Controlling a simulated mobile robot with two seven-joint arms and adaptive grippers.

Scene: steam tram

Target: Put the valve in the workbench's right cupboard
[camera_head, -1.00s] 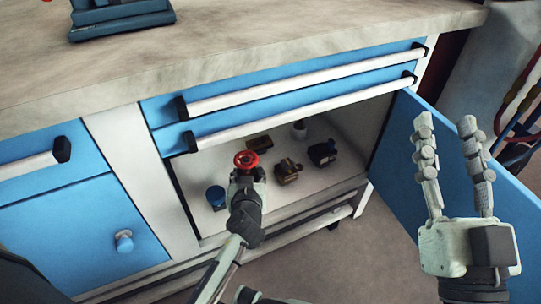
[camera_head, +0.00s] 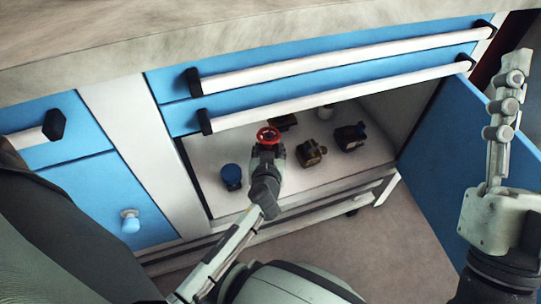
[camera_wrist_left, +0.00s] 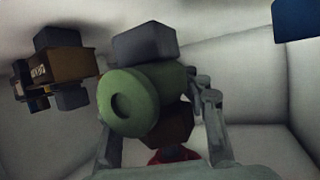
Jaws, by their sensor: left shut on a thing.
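The valve shows its red handwheel (camera_head: 268,135) at the tip of my left gripper (camera_head: 267,152). The gripper is shut on the valve and holds it inside the open right cupboard (camera_head: 210,160) of the workbench. In the left wrist view, the valve's green round body (camera_wrist_left: 135,100) sits between the fingers, with a bit of red below. I cannot tell whether it touches the cupboard floor. My right gripper (camera_head: 508,110) stands in front of the open door at the right edge. Only one finger shows clearly, so its opening is unclear.
A blue-topped jar (camera_head: 231,177) stands left of the valve. Brown and dark fittings (camera_head: 311,153) (camera_head: 350,137) stand to its right. The blue door (camera_head: 460,150) is swung open to the right. Two drawer handles (camera_head: 340,60) (camera_head: 340,97) run above the opening.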

